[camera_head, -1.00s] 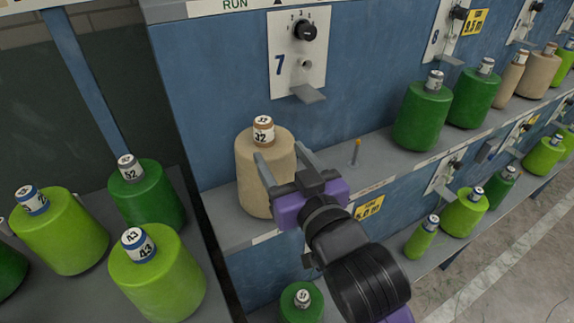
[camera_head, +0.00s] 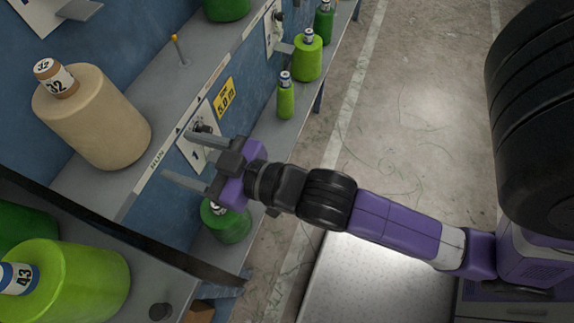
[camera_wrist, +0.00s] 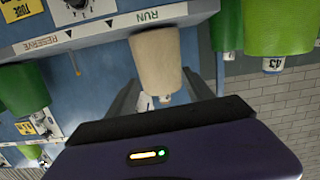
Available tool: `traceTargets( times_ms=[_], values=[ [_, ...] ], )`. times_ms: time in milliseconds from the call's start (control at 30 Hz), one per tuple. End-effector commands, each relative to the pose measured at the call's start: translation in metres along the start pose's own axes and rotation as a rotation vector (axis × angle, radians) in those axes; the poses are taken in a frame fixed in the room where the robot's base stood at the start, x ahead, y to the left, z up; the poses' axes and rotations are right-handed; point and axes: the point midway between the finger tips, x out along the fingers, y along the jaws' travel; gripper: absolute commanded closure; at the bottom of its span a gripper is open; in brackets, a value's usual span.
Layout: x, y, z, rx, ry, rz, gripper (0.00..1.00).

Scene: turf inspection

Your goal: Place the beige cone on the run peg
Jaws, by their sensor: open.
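The beige cone (camera_head: 95,118), marked 32 on its tube end, stands on the grey shelf at the left. It also shows upside down in the wrist view (camera_wrist: 158,62), against the shelf edge at the RUN label (camera_wrist: 148,17). Whether the run peg is inside it is hidden. A bare peg with an orange tip (camera_head: 180,50) stands farther along the shelf, on the RESERVE side in the wrist view (camera_wrist: 76,64). My gripper (camera_head: 178,158) is open and empty, in front of the shelf edge and apart from the cone.
A dark green cone (camera_head: 228,222) is below my gripper, and smaller green cones (camera_head: 307,58) line the lower shelf. The blue frame (camera_head: 35,105) rises behind the beige cone. Floor (camera_head: 420,120) lies open to the right.

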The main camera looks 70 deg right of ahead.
Motion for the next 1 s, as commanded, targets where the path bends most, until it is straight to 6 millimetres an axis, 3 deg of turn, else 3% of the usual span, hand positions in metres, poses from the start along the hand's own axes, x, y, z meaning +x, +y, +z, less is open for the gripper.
traceTargets(
  times_ms=[33,200,500,700,1000],
  values=[
    [-0.018,0.001,0.018,-0.001,-0.025,-0.006,0.4],
    [-0.076,0.0,0.054,0.009,-0.065,-0.024,0.4],
    [-0.175,0.002,0.082,0.042,-0.118,-0.013,0.4],
    [-0.203,0.004,0.082,0.054,-0.127,0.0,0.4],
    [-0.205,0.004,0.082,0.055,-0.128,0.001,0.4]
  ],
)
